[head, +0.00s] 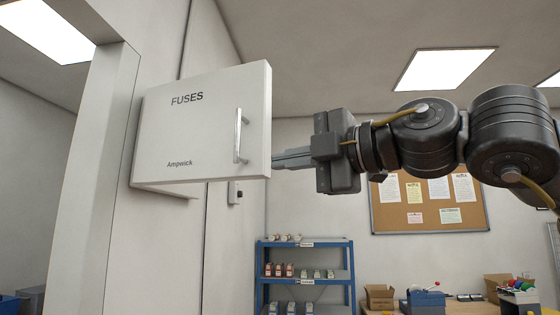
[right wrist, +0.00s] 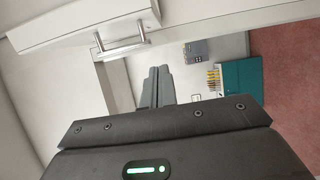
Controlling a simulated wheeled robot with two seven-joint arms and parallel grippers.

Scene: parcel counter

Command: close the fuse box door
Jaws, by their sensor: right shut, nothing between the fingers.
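The fuse box door (head: 205,130) is a white panel lettered "FUSES" and "Ampwick", with a metal bar handle (head: 238,136) near its right edge. It looks open, its right side standing out from the wall. A strip of the fuse box (head: 172,191) shows below it; the inside is hidden. My right gripper (head: 276,161) is shut and empty at the door's right edge, pointing left. Whether its tips touch the door or reach behind it, I cannot tell. In the right wrist view the shut fingers (right wrist: 157,82) lie below the handle (right wrist: 121,43). My left gripper is out of view.
A pale post (head: 95,170) stands left of the box. A small switch (head: 235,193) is on the wall below the door. A blue shelf (head: 305,270) and a cork board (head: 430,203) are farther back. The air below my right arm is clear.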

